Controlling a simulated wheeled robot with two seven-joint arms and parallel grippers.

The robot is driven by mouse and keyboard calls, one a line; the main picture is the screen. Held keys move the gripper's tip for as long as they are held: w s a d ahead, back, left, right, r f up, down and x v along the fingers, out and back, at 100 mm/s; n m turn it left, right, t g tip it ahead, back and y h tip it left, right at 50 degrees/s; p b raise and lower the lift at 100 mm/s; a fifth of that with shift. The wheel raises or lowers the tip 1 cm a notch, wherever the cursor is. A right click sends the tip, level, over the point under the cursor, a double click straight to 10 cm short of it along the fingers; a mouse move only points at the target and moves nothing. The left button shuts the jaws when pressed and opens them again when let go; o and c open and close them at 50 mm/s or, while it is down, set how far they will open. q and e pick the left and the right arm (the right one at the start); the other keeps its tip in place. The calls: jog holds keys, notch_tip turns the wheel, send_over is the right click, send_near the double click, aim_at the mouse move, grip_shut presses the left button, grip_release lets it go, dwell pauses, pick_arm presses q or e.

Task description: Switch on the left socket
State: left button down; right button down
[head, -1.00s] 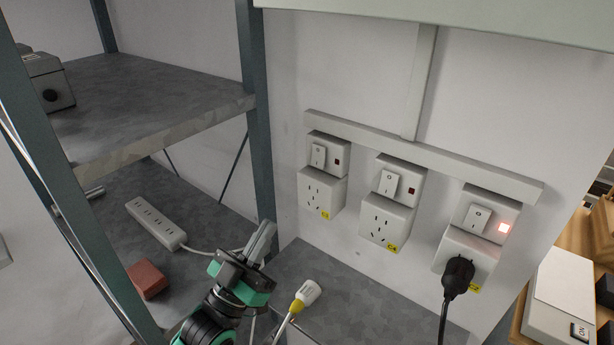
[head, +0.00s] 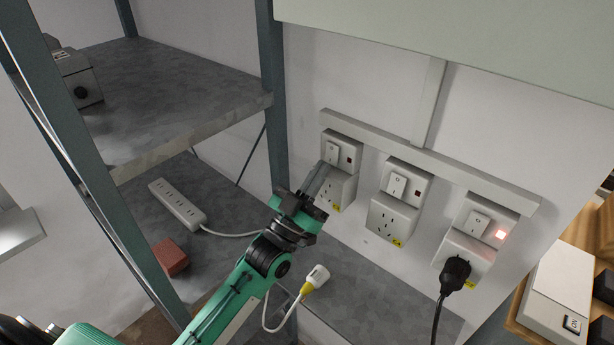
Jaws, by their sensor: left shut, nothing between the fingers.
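The left socket (head: 342,188) is a white wall unit with a rocker switch (head: 333,152) above its outlet holes and a dark red, unlit indicator (head: 348,160). My left gripper (head: 320,172) is shut and empty. Its fingertips are in front of the left socket, just below the switch, and cover part of the unit. I cannot tell whether they touch it. My right gripper is not in view.
The middle socket (head: 394,219) is unlit. The right socket (head: 465,247) has a lit indicator (head: 500,235) and a black plug (head: 454,273) in it. A shelf post (head: 272,100) stands close left.

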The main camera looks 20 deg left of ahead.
pick_arm(q)
jog(key=shift+w+d+f, duration=0.1)
jog(key=shift+w+d, duration=0.05)
jog(key=shift+w, duration=0.15)
jog(key=b, duration=0.2)
jog(key=shift+w+d+f+t+b, duration=0.1)
jog(key=shift+w+f+t+b, duration=0.2)
jog(key=shift+f+b, duration=0.1)
jog(key=shift+r+p, duration=0.35)
jog(key=shift+f, duration=0.1)
